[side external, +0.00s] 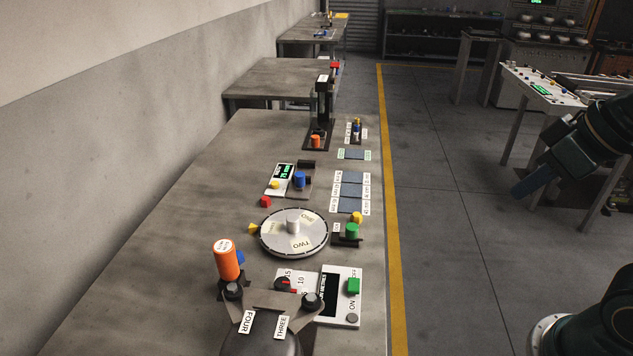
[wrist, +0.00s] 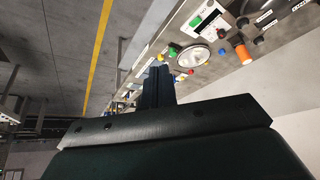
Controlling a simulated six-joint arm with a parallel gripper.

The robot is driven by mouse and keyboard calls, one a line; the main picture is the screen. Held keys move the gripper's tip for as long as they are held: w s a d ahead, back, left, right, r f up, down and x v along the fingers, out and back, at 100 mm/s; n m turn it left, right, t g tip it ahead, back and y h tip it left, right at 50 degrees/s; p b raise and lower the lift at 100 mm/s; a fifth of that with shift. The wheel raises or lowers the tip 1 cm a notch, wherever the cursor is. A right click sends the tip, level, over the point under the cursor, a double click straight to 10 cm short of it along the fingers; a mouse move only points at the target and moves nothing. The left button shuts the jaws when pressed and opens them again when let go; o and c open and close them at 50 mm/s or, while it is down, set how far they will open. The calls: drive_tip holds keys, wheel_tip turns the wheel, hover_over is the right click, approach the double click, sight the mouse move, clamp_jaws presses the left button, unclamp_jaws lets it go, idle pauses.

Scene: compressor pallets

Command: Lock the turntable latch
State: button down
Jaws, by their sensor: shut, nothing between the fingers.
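The round turntable (side external: 293,243), with a white centre knob and labels ONE and TWO, lies flat on the near table. It also shows in the wrist view (wrist: 192,57). Beside its right edge is a green knob (side external: 351,230) on a dark base, with a yellow knob (side external: 356,217) behind it; this may be the latch, but its position cannot be told. The green knob also shows in the wrist view (wrist: 172,51). A yellow pointer (side external: 253,228) sits at the turntable's left edge. My gripper (side external: 520,190) is shut and empty, over the floor right of the table, well apart from the turntable.
Near the turntable stand an orange cylinder (side external: 226,260), a panel with a green button (side external: 353,286), a red cube (side external: 265,201) and a blue knob (side external: 299,180). A black press (side external: 322,105) stands at the back. Bare table (side external: 165,255) lies left; open floor (side external: 455,230) lies right.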

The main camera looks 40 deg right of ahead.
sight(352, 232)
drive_tip(key=w+d+f+m+y, duration=0.1)
drive_tip(key=w+d+f+m, duration=0.1)
drive_tip(key=w+f, duration=0.7)
drive_tip(key=w+d+f+m+t+y, duration=0.1)
drive_tip(key=w+f+m, duration=0.3)
drive_tip(key=w+f, duration=0.6)
drive_tip(key=shift+w+d+f+t, duration=0.3)
drive_tip(key=shift+w+d, duration=0.25)
drive_tip(key=shift+d, duration=0.35)
drive_tip(key=x, duration=1)
drive_tip(key=shift+w+a, duration=0.35)
drive_tip(key=shift+a, duration=0.2)
drive_tip(key=shift+w+a, duration=0.4)
drive_tip(key=shift+a, duration=0.15)
drive_tip(key=shift+w+a, duration=0.4)
drive_tip(key=shift+a, duration=0.1)
